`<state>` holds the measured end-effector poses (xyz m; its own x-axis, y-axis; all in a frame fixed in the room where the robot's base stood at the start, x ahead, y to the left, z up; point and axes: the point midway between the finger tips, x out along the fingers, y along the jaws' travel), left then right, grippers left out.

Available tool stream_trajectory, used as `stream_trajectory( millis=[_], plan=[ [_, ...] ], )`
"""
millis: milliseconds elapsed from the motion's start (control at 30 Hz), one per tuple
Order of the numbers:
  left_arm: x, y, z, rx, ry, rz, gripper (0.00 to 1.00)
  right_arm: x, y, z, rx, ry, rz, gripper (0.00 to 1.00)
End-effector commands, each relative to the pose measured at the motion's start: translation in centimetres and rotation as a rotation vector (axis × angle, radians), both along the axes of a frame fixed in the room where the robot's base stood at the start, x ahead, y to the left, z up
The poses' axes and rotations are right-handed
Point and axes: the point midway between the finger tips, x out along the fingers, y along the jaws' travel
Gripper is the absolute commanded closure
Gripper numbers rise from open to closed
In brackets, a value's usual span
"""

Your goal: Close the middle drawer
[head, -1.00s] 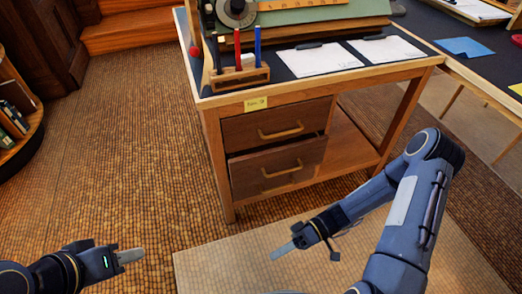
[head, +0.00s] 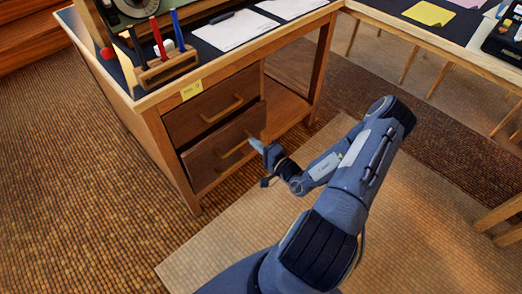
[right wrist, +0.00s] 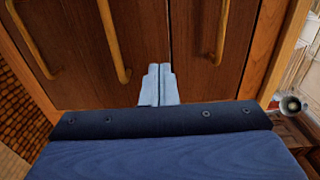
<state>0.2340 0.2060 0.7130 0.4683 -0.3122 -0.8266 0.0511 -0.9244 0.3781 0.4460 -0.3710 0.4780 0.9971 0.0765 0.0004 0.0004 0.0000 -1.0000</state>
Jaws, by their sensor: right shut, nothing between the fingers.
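The middle drawer (head: 225,150) is the lower of two wooden fronts seen in the head view. It stands out past the upper drawer (head: 212,103), so it is partly open. My right gripper (head: 256,146) is shut and empty, its tips at the right part of the middle drawer's front, near its handle (head: 236,144). In the right wrist view, the shut fingers (right wrist: 159,84) point at the drawer fronts, beside the seam to the right of the middle handle (right wrist: 113,40). I cannot tell whether they touch. My left gripper is out of view.
The desk top (head: 203,45) holds a pen holder (head: 167,68) with pens and white paper sheets. An open shelf (head: 285,108) lies right of the drawers. A second table (head: 440,42) stands at the right. Floor in front of the desk is clear.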

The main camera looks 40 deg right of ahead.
Motion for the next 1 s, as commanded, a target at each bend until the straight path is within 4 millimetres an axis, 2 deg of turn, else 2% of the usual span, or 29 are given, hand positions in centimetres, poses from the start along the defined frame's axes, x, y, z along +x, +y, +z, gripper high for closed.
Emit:
stream_trajectory(
  millis=[33, 200, 400, 567, 900, 1000],
  plan=[
    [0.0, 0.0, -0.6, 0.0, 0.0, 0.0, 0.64, 1.2, 0.2, -0.2, -0.002, -0.004, 0.003, 1.0],
    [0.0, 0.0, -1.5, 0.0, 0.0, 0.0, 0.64, 4.6, 0.4, -0.3, 0.0, -0.002, 0.002, 1.0],
    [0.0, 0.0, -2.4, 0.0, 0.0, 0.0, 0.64, 7.2, 0.6, -0.2, -0.001, -0.001, 0.003, 1.0],
    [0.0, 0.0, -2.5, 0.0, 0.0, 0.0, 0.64, 8.0, 0.7, -0.1, 0.0, 0.001, 0.002, 1.0],
    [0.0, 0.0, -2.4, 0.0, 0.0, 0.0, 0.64, 8.2, 0.7, 0.0, -0.001, 0.001, 0.003, 1.0],
    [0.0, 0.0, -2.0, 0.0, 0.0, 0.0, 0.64, 9.4, 0.9, 0.2, -0.003, -0.001, 0.006, 1.0]
  ],
)
